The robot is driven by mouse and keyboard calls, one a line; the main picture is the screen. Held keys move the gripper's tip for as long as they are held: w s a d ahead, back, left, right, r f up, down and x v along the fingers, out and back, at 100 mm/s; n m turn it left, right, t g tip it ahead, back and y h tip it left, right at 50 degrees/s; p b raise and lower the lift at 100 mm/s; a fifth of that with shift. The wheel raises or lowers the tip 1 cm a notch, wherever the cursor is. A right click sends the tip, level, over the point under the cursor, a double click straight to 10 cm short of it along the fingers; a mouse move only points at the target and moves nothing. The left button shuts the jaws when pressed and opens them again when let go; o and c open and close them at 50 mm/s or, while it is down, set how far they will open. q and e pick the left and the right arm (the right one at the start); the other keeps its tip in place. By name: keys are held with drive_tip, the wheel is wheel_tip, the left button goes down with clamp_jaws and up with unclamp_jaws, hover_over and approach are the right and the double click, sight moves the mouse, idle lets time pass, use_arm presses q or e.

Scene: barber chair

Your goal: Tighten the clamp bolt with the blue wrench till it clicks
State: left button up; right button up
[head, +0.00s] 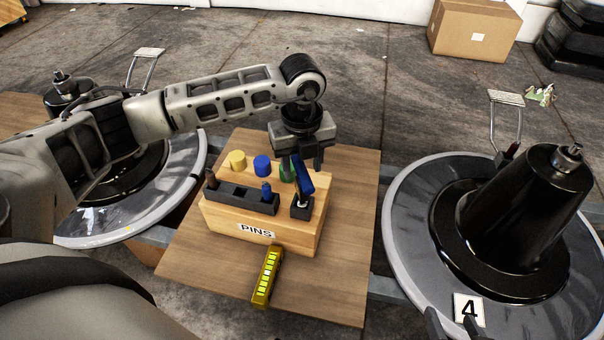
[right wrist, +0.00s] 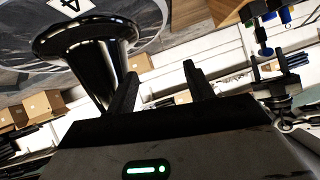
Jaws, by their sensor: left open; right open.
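The blue wrench (head: 306,182) stands tilted in a small black holder (head: 301,208) at the right of the wooden pin block (head: 262,238). My left gripper (head: 303,163) is open and points down at the wrench's upper end, its fingers close around or beside it; contact is unclear. A bolt-like top piece (head: 568,153) sits on the right black column (head: 522,210), and a similar one (head: 60,76) is at the far left. Which is the clamp bolt is unclear. My right gripper (right wrist: 161,70) is open and empty before the black column (right wrist: 88,55); dark fingertips show at the head view's lower edge.
A yellow-green striped device (head: 267,277) lies in front. Round bases flank the board; card 4 (head: 469,309) is on the right one. A cardboard box (head: 473,28) stands behind.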

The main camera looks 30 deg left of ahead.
use_arm(q)
wheel_tip(320, 180, up, 11)
drive_tip(key=p, duration=0.1)
use_arm(e)
drive_tip(key=r, duration=0.2)
drive_tip(key=shift+s+d+r, duration=0.15)
drive_tip(key=shift+d+r, duration=0.2)
